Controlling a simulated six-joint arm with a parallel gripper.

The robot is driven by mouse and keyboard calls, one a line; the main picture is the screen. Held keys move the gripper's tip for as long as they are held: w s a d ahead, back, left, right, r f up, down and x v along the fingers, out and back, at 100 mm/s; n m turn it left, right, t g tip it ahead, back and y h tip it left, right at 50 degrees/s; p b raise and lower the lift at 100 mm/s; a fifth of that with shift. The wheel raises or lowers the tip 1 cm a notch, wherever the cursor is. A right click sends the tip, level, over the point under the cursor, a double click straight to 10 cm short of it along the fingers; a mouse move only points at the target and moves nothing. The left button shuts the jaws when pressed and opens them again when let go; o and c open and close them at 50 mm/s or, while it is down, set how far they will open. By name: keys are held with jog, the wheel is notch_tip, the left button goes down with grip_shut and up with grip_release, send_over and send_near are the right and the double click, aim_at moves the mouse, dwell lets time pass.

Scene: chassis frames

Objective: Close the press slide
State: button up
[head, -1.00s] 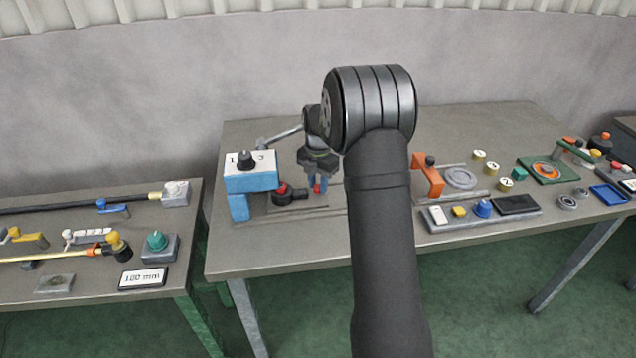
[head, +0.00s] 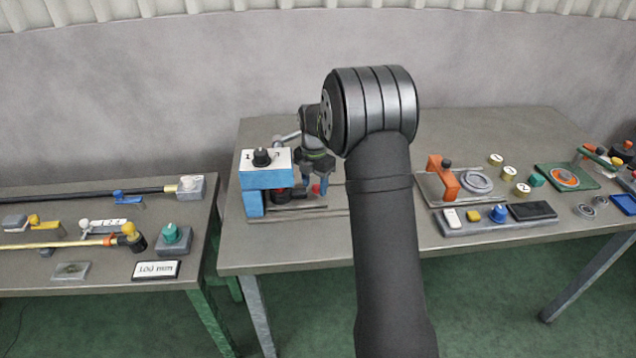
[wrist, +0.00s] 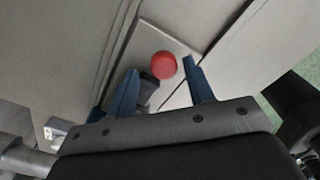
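The press is a blue bracket (head: 254,204) with a white top and a black knob, on the left of the middle table in the head view. A dark piece with red on it (head: 281,193) is under its overhang, partly hidden. My gripper (head: 319,186) is low, just right of the press, with its blue fingers down. In the wrist view, a round red knob (wrist: 164,65) shows between the spread fingers of my gripper (wrist: 160,68), with gaps visible on both sides. A dark block (wrist: 148,90) lies beside the knob. Contact with the slide is unclear.
Right of my arm are an orange clamp (head: 444,178), a grey panel (head: 480,222) with buttons, several brass cylinders and a green plate (head: 542,180). A second table (head: 100,262) with rods and levers stands left. The middle table's back is clear.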

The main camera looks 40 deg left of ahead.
jog(key=shift+w+d, duration=0.1)
jog(key=shift+r, duration=0.2)
notch_tip(320, 180, up, 17)
dwell(0.4)
dwell(0.5)
notch_tip(320, 180, down, 18)
jog(key=shift+r, duration=0.25)
jog(key=shift+r, duration=0.1)
dwell(0.4)
